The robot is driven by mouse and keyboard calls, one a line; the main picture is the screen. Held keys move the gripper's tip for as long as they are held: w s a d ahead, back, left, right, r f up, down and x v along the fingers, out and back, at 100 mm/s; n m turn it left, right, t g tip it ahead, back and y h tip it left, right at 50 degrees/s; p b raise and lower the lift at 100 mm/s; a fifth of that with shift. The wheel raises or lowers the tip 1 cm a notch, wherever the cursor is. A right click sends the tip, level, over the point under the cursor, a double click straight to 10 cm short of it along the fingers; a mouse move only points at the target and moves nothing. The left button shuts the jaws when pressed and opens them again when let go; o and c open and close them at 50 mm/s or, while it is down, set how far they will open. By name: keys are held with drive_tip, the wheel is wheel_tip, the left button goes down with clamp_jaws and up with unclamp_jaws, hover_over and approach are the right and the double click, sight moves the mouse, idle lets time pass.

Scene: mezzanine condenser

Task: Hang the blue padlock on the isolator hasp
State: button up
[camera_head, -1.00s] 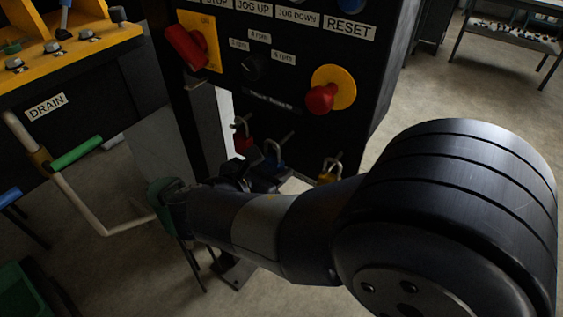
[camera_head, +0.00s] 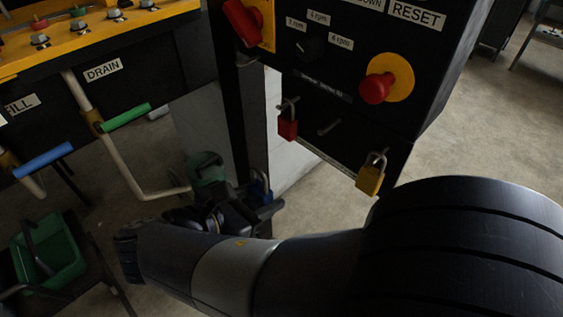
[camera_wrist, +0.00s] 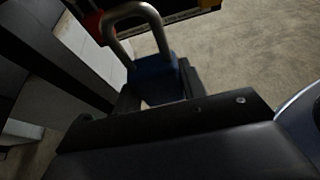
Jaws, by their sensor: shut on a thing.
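The blue padlock (camera_head: 260,188) is in my gripper (camera_head: 262,207), shackle up, below and left of the panel's lower edge. In the wrist view the padlock's blue body (camera_wrist: 155,72) sits between my gripper's fingers (camera_wrist: 158,92), its grey shackle arching above. The isolator is a red handle (camera_head: 243,22) on a yellow plate at the panel's upper left, partly cut off by the top edge. A small grey metal piece (camera_head: 246,60) under it may be the hasp; its shape is too dark to tell. The padlock is well below it and apart from it.
A red padlock (camera_head: 288,127) and a yellow padlock (camera_head: 371,177) hang on pegs, with a bare peg (camera_head: 328,128) between them. A red mushroom button (camera_head: 377,88) protrudes from the panel. Pipes with green (camera_head: 126,118) and blue (camera_head: 43,160) handles stand at left.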

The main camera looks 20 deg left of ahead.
drive_tip(key=shift+r, duration=0.25)
drive_tip(key=shift+r+p, duration=0.65)
drive_tip(key=shift+p, duration=0.45)
drive_tip(key=s+a+p, duration=0.2)
drive_tip(key=s+p, duration=0.1)
drive_tip(key=s, duration=0.4)
drive_tip(key=shift+a+r, duration=0.15)
drive_tip(key=shift+a, duration=0.25)
drive_tip(key=shift+w, duration=0.1)
idle(0.8)
